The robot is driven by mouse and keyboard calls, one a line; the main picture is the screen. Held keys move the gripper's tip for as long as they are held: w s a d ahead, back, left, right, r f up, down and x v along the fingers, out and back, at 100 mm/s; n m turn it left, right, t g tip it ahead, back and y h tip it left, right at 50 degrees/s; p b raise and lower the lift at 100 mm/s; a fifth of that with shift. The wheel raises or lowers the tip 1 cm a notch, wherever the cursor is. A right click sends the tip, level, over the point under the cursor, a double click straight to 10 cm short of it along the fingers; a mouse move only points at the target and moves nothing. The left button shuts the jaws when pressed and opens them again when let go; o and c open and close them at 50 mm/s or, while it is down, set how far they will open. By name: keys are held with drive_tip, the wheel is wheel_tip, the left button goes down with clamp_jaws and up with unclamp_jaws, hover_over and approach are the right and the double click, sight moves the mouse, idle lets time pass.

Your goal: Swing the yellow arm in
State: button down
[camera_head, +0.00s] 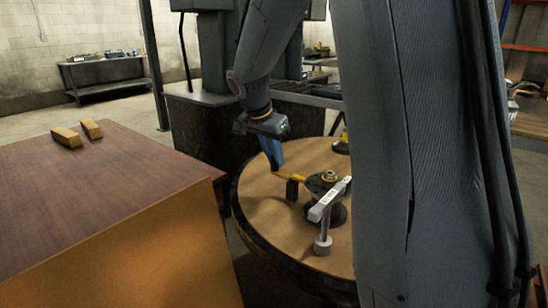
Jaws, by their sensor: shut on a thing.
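The yellow arm (292,177) is a short yellow bar. It reaches left from a dark hub with a brass-coloured nut (329,177) on a round tan table (262,205). My gripper (277,168) comes down from above with blue fingers and is shut on the outer left end of the yellow arm. The fingertips are small here, so the exact grip is hard to see. A dark upright post (292,190) stands just below the yellow arm. A pale labelled bar (330,198) also reaches from the hub, toward the front, with a grey cylinder (323,243) at its end.
A wooden-topped box (95,190) with two small wooden blocks (66,137) stands at the left, close to the round table. A dark machine stands behind. A workbench (103,60) is far left. My own arm hides the table's right side.

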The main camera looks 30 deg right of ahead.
drive_tip(key=c, duration=1.7)
unclamp_jaws()
drive_tip(key=shift+d, duration=0.1)
drive_tip(key=v, duration=0.7)
drive_tip(key=shift+a+r+p, duration=0.2)
drive_tip(key=shift+r+p, duration=0.1)
drive_tip(key=shift+r, duration=0.05)
drive_tip(key=s+a+f+n+g+y, duration=0.1)
drive_tip(key=s+a+f+n+y, duration=0.15)
drive_tip(key=s+a+n, duration=0.5)
drive_tip(key=s+a+f+n+y, duration=0.15)
drive_tip(key=s+a+f, duration=0.25)
drive_tip(key=s, duration=0.7)
drive_tip(key=s+a+f+n+g+y, duration=0.1)
drive_tip(key=s+a+f+n, duration=0.2)
drive_tip(key=s+a+n, duration=0.45)
drive_tip(key=d+r+m+p, duration=0.1)
drive_tip(key=d+r+p, duration=0.1)
drive_tip(key=d+p, duration=0.1)
drive_tip(key=s+d+r+m+p, duration=0.1)
drive_tip(key=d+r+p, duration=0.1)
drive_tip(key=p, duration=0.4)
drive_tip(key=d+r+m+h+p, duration=0.1)
drive_tip(key=d+r+p, duration=0.1)
drive_tip(key=d+p, duration=0.1)
drive_tip(key=shift+s+d+r+m+p, duration=0.1)
drive_tip(key=shift+s+d+m+p, duration=0.2)
drive_tip(key=shift+p, duration=0.5)
